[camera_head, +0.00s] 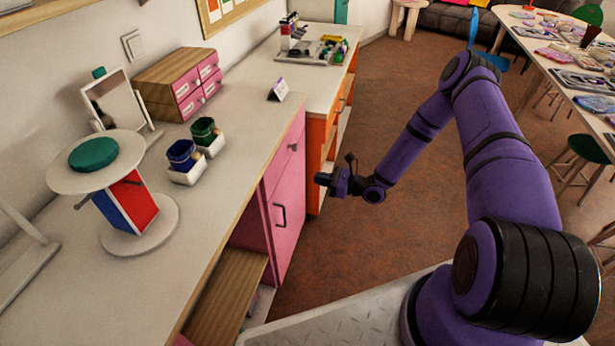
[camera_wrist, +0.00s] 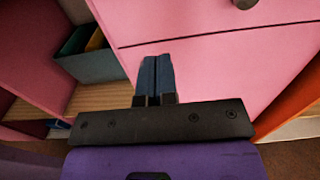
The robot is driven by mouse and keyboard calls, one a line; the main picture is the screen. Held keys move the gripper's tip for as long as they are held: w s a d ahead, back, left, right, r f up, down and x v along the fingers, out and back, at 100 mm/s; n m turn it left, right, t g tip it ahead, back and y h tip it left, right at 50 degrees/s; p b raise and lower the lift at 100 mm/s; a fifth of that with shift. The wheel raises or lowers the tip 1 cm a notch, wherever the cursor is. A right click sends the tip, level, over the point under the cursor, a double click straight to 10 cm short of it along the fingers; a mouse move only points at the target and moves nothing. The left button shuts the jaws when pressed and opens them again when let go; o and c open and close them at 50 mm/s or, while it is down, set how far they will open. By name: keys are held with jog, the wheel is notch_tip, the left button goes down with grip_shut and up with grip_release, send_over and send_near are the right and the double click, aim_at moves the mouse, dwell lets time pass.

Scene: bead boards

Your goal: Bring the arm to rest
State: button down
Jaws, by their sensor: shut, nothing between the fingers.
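My purple arm reaches out over the brown floor in the head view, beside the counter. My gripper (camera_head: 322,179) is at its end, in front of the pink cabinet (camera_head: 285,195) and apart from the counter top. In the wrist view my gripper (camera_wrist: 155,72) points at the pink cabinet front (camera_wrist: 210,60). Its two dark blue fingers lie together with nothing between them. I cannot tell the exact gap between the fingertips and the cabinet.
The counter (camera_head: 215,225) holds a round stand (camera_head: 140,235), two small cups (camera_head: 182,155) and a drawer box (camera_head: 165,75). An open shelf (camera_head: 225,300) lies below. An orange cabinet (camera_head: 325,140) stands beyond the pink one. Floor (camera_head: 365,240) is clear under the arm. A long table (camera_head: 540,60) stands at right.

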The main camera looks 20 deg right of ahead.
jog(key=shift+s+d, duration=0.25)
jog(key=shift+d, duration=0.15)
jog(key=s+a+r+n+g+h, duration=0.1)
jog(key=s+r+n+g+h, duration=0.25)
jog(key=r, duration=0.75)
jog(key=s+a+r+n+g, duration=0.1)
jog(key=s+r+n+g, duration=0.25)
jog(key=r+n, duration=0.5)
jog(key=s+a+r+n+g+h, duration=0.15)
jog(key=r+n+g, duration=0.25)
jog(key=r, duration=0.9)
jog(key=s+d+r+n+t+h, duration=0.3)
jog(key=s+r+n+h, duration=0.1)
jog(key=s+r, duration=0.6)
jog(key=s+d+r+n+t+h, duration=0.3)
jog(key=s+r+h, duration=0.3)
jog(key=s+r, duration=0.4)
jog(key=s+n, duration=0.1)
jog(key=s, duration=0.5)
jog(key=shift+s+n, duration=0.25)
jog(key=shift+n, duration=0.15)
